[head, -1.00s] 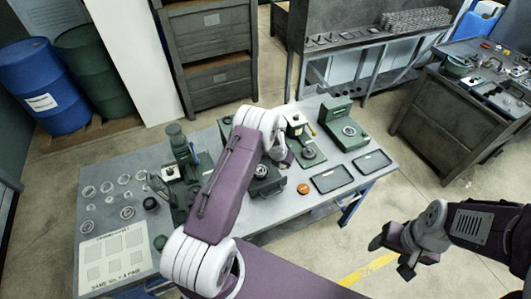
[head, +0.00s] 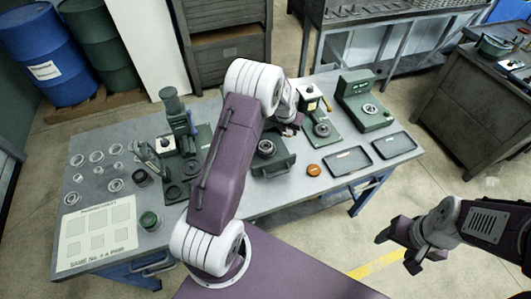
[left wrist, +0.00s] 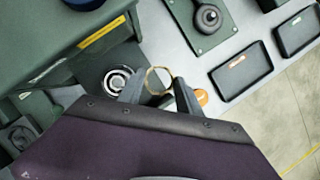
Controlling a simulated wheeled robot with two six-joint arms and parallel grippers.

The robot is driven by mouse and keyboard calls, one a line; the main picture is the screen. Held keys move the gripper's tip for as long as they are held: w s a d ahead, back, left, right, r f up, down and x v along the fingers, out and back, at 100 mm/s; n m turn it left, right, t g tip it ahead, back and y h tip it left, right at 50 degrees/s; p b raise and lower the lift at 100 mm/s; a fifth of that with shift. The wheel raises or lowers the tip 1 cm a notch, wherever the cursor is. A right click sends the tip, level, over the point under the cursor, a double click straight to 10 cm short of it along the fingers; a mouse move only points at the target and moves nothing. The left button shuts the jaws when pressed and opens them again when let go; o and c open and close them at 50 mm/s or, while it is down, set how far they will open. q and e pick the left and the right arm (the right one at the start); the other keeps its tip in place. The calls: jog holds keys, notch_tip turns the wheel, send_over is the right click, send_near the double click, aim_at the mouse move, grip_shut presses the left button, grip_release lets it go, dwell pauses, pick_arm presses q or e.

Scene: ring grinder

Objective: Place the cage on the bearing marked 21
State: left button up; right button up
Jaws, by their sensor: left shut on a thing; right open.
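My left gripper (head: 290,129) is over the middle of the workbench. In the left wrist view its fingers (left wrist: 158,95) are shut on the cage (left wrist: 158,81), a thin brass-coloured ring held between the tips. A silver bearing (left wrist: 117,80) sits on a green fixture just left of the cage in that view. It also shows in the head view (head: 266,148), left of and nearer than the gripper. The cage is apart from this bearing. No number 21 is legible. My right gripper (head: 404,250) is open and empty, off the bench at lower right.
Green fixtures with round parts (head: 321,129) and (head: 370,109) stand at the bench's right. Two dark trays (head: 348,161) and an orange disc (head: 314,170) lie near the front edge. A green press (head: 177,125), several rings (head: 97,157) and a marked sheet (head: 97,232) are on the left.

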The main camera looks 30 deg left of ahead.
pick_arm(q)
jog(key=s+a+f+b, duration=0.1)
jog(key=a+b, duration=0.1)
jog(key=s+a+f+b, duration=0.1)
jog(key=a+f+b, duration=0.1)
jog(key=a+b, duration=0.1)
jog(key=s+a+f+b, duration=0.1)
jog(key=a+b, duration=0.2)
jog(key=shift+s+f, duration=0.2)
jog(key=shift+f, duration=0.1)
jog(key=shift+s+a+f, duration=0.15)
jog(key=shift+s+a, duration=0.05)
jog(key=shift+a, duration=0.15)
jog(key=f, duration=0.3)
jog(key=shift+d+f, duration=0.2)
jog(key=shift+w+a+f, duration=0.1)
jog(key=shift+a+f, duration=0.05)
jog(key=shift+f, duration=0.2)
jog(key=o, duration=1.3)
